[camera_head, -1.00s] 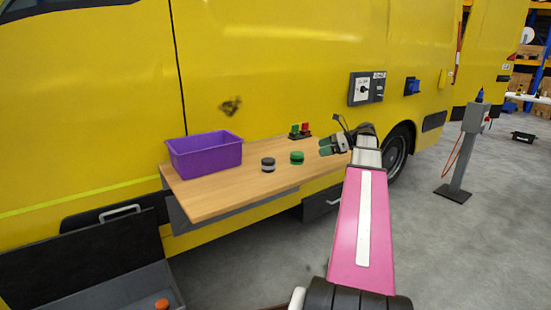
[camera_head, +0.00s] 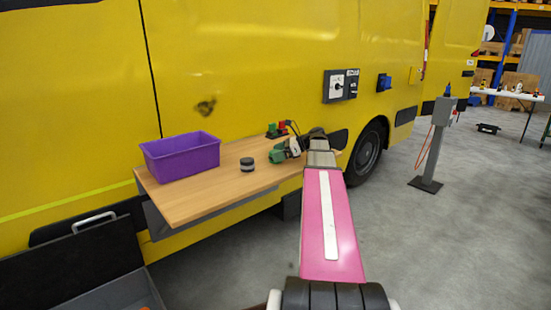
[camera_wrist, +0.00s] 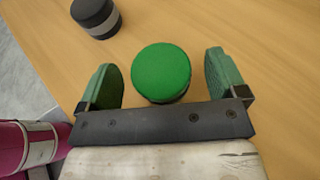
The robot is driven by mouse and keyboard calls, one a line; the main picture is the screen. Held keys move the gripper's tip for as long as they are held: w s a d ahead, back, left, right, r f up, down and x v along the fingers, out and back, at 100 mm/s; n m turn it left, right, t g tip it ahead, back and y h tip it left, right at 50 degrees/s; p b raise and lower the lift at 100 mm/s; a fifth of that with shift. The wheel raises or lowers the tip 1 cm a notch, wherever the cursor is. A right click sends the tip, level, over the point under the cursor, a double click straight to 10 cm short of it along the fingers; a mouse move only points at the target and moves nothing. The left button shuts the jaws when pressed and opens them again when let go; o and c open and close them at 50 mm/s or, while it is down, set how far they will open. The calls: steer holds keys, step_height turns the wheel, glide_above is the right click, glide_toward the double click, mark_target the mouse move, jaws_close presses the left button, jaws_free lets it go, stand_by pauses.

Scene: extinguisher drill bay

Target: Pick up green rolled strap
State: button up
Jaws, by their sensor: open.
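The green rolled strap (camera_wrist: 161,72) is a short round roll with a green top and a dark side, standing on the wooden shelf. In the wrist view it sits between the two green finger pads of my gripper (camera_wrist: 166,78), with a gap on each side, a little past the palm. My gripper is open and holds nothing. In the head view my gripper (camera_head: 284,152) is low over the right part of the shelf, and I cannot clearly tell the strap from the green fingers there.
The wooden shelf (camera_head: 190,203) juts from the yellow truck. A black and grey roll (camera_head: 247,164) stands left of my gripper and also shows in the wrist view (camera_wrist: 96,16). A purple bin (camera_head: 181,158) is at the left. A red and green item (camera_head: 277,129) stands behind my gripper.

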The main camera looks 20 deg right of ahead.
steer(key=shift+w+a+f, duration=0.25)
steer(key=shift+a, duration=0.25)
steer(key=shift+c, duration=0.4)
steer(key=c, duration=1.1)
steer(key=shift+o, duration=0.2)
steer(key=shift+r, duration=0.2)
